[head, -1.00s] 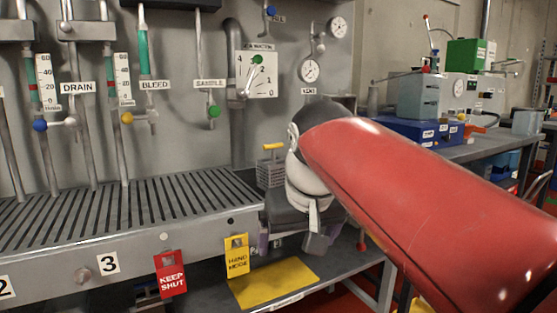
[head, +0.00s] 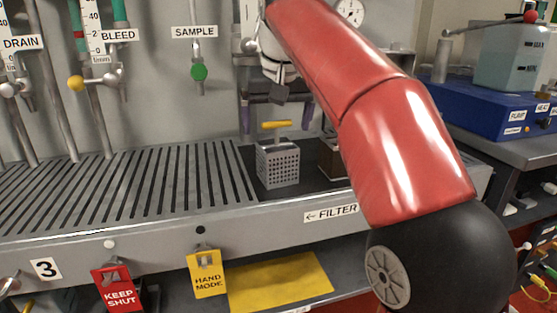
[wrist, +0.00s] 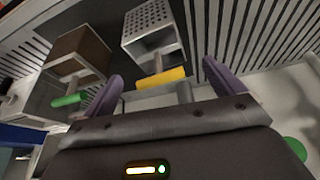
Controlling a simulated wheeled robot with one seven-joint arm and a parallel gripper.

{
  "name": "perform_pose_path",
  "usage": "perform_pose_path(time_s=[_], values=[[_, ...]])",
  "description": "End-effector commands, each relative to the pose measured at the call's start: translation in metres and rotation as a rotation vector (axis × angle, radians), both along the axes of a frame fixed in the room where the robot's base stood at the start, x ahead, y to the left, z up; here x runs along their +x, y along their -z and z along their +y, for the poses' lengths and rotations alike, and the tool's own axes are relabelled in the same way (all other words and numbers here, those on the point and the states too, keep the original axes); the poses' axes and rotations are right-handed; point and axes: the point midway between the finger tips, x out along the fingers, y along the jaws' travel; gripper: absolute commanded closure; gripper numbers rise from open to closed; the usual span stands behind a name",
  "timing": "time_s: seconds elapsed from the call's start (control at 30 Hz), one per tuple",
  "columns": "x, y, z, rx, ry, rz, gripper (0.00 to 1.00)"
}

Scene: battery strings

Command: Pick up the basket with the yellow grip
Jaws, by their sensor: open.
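The basket with the yellow grip (head: 278,165) is a grey perforated box on the dark bare part of the bench, right of the slatted grating. Its yellow grip (head: 277,124) is a bar across the top. My gripper (head: 277,116) is open and empty, with purple fingers, above and behind the basket in the head view. In the wrist view the yellow grip (wrist: 161,77) shows between the purple fingers, apart from them, with the basket (wrist: 155,35) beyond. A brown basket (wrist: 78,55) with a green grip (wrist: 70,99) stands beside it.
In the head view the brown basket (head: 333,158) is partly hidden by my red arm. The slatted grating (head: 120,190) lies left. A green sample knob (head: 199,72) and pipes line the wall behind. Tags hang from the bench front, above a yellow mat (head: 280,282).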

Motion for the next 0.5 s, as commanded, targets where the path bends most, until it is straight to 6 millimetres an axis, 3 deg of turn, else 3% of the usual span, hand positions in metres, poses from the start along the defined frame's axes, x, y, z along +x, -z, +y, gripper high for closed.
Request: perform_pose_path(time_s=[0.23, 0.5], values=[[0.014, 0.036, 0.005, 0.0, 0.0, 0.001, 0.06], [0.017, 0.042, 0.005, 0.0, 0.0, -0.001, 0.06]])
